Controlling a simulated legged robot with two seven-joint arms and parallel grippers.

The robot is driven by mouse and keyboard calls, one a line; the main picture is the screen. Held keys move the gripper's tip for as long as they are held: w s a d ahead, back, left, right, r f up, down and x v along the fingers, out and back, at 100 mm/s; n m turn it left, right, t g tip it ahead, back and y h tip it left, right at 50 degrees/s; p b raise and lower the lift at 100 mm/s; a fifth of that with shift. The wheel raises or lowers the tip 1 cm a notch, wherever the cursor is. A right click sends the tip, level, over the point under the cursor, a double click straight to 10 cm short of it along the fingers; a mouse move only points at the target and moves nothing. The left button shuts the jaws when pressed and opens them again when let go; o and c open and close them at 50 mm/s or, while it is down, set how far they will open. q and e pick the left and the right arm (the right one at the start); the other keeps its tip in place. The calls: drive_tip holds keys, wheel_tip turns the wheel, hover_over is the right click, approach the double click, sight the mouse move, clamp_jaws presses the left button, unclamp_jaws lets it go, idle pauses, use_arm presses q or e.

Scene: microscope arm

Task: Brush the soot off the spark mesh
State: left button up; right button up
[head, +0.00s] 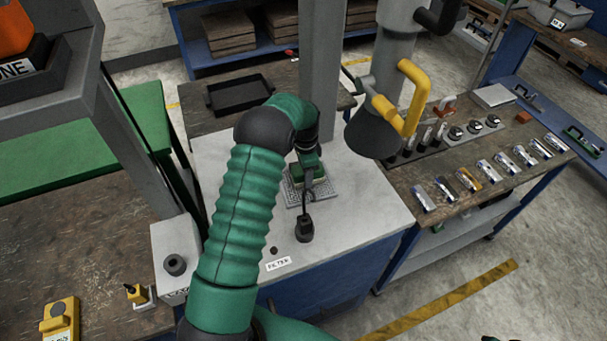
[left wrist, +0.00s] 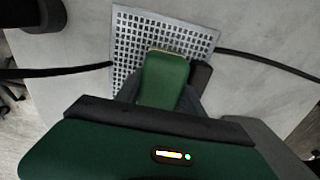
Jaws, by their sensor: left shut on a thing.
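The spark mesh (head: 291,197) is a pale grey grid lying flat on the light worktop. It also shows in the left wrist view (left wrist: 132,32), with dark square holes; I cannot make out soot apart from the holes. My left gripper (head: 311,177) is shut on a green block-shaped brush (left wrist: 165,80), which has a thin pale edge at its far end. In the head view the brush (head: 298,173) is over the mesh and hides part of it. I cannot tell whether its bristles touch the mesh.
A black clamp-like piece (head: 304,229) stands in front of the mesh; dark arms flank the mesh in the wrist view. A grey column with a yellow handle (head: 413,95) hangs close on the right. A black tray (head: 238,93) lies behind. The worktop's front right is clear.

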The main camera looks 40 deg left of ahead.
sight(296, 171)
use_arm(q)
drive_tip(key=shift+w+d+f, duration=0.1)
drive_tip(key=shift+w+d, duration=0.45)
drive_tip(key=shift+w, duration=0.3)
drive_tip(key=shift+s+a, duration=0.35)
drive_tip(key=shift+s, duration=0.25)
drive_tip(key=shift+s+a, duration=0.3)
drive_tip(key=shift+s, duration=0.25)
drive_tip(key=shift+s+a+p, duration=0.3)
drive_tip(key=shift+s+a, duration=0.1)
drive_tip(key=shift+s, duration=0.25)
drive_tip(key=shift+s+a, duration=0.35)
drive_tip(key=shift+s, duration=0.05)
drive_tip(key=shift+w+d, duration=0.75)
drive_tip(key=shift+w, duration=0.35)
